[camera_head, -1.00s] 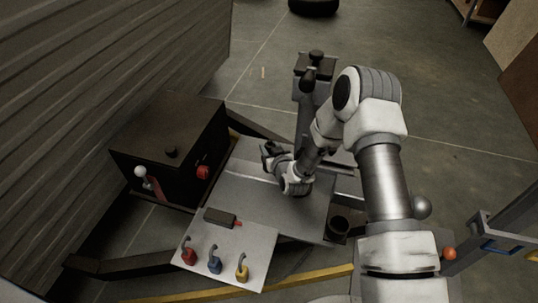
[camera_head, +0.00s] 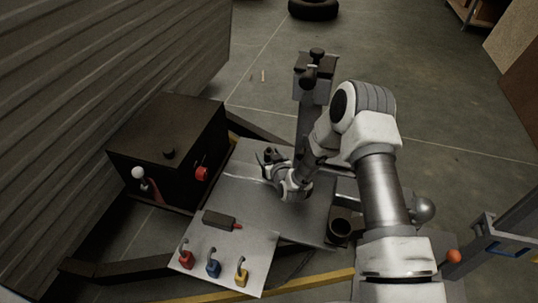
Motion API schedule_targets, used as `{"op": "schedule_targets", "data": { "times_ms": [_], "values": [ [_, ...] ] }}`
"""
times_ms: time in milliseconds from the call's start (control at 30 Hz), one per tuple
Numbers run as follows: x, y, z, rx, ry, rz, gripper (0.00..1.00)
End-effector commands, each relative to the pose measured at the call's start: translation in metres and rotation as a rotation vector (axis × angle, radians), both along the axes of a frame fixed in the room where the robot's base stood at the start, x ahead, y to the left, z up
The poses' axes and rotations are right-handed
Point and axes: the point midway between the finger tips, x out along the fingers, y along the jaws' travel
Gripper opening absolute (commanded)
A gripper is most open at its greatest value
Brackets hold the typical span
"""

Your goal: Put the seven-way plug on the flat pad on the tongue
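The flat pad is most likely the grey plate (camera_head: 306,222) on the trailer tongue, in the middle of the head view. My gripper (camera_head: 268,164) is low over the plate's back left part, pointing left. A small dark piece (camera_head: 271,154) shows at its fingertips. It may be the seven-way plug, but it is too small to tell it from the dark fingers. I cannot tell whether the fingers are open or shut, or whether they touch the plate.
A black box (camera_head: 165,150) with a red knob stands left of the plate. A dark tool with a red tip (camera_head: 219,219) and red, blue and yellow padlocks (camera_head: 213,265) lie on a lighter front panel. A dark cup (camera_head: 340,228) is at right, and the tongue jack (camera_head: 316,75) is behind.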

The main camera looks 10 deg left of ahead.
Motion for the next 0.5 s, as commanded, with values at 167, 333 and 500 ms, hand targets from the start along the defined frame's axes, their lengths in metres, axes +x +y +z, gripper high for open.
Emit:
{"op": "schedule_targets", "data": {
  "times_ms": [167, 333, 500],
  "values": [
    [0.000, 0.000, 0.001, 0.000, 0.000, 0.000, 0.73],
    [-0.009, -0.005, 0.009, -0.001, 0.003, 0.000, 0.73],
    [-0.037, -0.018, 0.021, -0.002, 0.004, 0.000, 0.73]
  ]
}}
